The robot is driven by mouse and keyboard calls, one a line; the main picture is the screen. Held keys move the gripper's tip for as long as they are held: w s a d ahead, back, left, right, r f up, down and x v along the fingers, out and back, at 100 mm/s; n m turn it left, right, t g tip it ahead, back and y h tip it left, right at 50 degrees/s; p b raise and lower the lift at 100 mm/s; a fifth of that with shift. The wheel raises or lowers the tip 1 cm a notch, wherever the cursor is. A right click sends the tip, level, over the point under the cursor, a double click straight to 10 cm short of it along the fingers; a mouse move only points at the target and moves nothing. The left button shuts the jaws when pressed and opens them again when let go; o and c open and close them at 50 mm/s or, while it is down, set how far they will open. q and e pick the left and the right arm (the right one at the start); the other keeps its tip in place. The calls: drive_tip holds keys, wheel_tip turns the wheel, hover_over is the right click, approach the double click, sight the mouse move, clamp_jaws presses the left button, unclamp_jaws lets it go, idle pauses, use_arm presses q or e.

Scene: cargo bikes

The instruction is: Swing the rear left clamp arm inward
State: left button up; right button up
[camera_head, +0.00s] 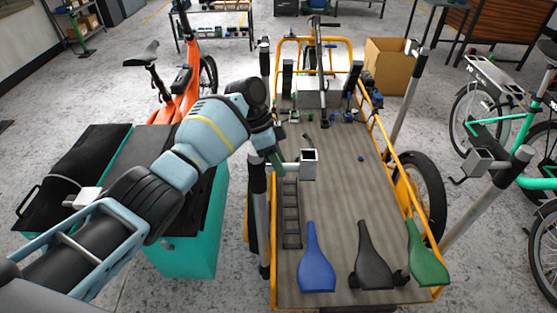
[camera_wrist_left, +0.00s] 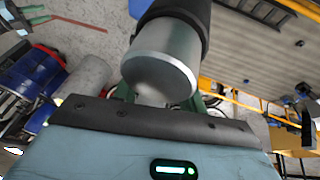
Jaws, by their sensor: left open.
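A clamp arm with a grey square jaw (camera_head: 309,164) juts right over the cargo bed from the near left post (camera_head: 258,205). My left gripper (camera_head: 273,154) is at the top of this post, beside the base of the arm. In the left wrist view a grey metal cylinder with a black sleeve (camera_wrist_left: 163,62) stands right in front of the open green fingers (camera_wrist_left: 160,98) and hides most of them. I cannot tell whether the fingers touch it. My right gripper is not in view.
The wooden bed (camera_head: 335,195) has a yellow frame. A blue saddle (camera_head: 316,262), a black saddle (camera_head: 373,262) and a green saddle (camera_head: 426,258) lie at its near end. Another clamp (camera_head: 484,162) stands on a right post. A teal box (camera_head: 190,245) stands under my left arm.

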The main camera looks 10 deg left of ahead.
use_arm(q)
drive_tip(key=shift+r, duration=0.1)
drive_tip(key=v, duration=0.7)
drive_tip(key=shift+a+r, duration=0.2)
drive_tip(key=shift+r, duration=0.05)
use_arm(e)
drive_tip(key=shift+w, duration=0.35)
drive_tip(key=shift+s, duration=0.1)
